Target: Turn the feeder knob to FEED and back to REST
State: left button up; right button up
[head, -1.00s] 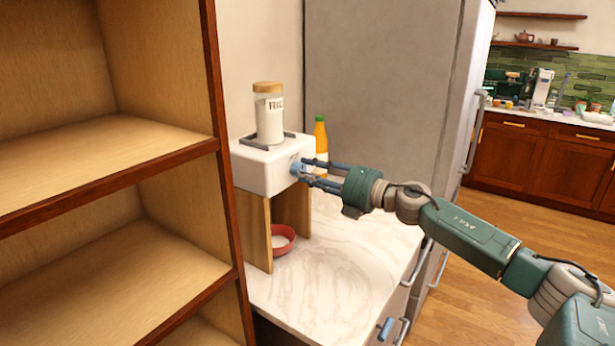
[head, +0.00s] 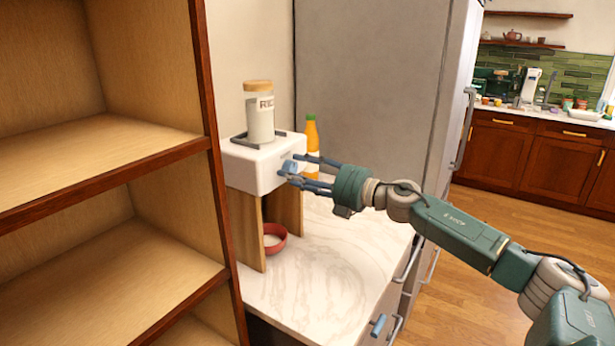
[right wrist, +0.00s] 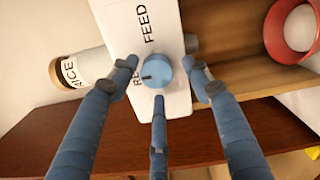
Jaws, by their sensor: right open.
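The white feeder box (head: 255,172) stands on wooden legs on the counter. Its blue knob (head: 289,166) is on the front face and also shows in the right wrist view (right wrist: 158,71). The knob's dark mark points toward the partly covered REST label (right wrist: 134,72); the FEED label (right wrist: 146,25) is readable. My right gripper (head: 298,170) is open at the knob, its fingers spread around it with visible gaps at the sides. In the right wrist view, the third finger's tip is just below the knob; contact is unclear. My left gripper is out of view.
A jar with a wooden lid (head: 259,115) sits on top of the feeder. A red bowl (head: 281,247) is between its legs. An orange bottle (head: 312,135) stands behind. A wooden shelf unit (head: 195,150) is close on the left. The marble counter in front is clear.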

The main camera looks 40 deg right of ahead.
jog(key=shift+s+d+f, duration=0.1)
jog(key=shift+s+d, duration=0.25)
jog(key=shift+s, duration=0.15)
jog(key=v, duration=1)
jog(key=shift+s, duration=0.45)
jog(key=shift+a, duration=0.1)
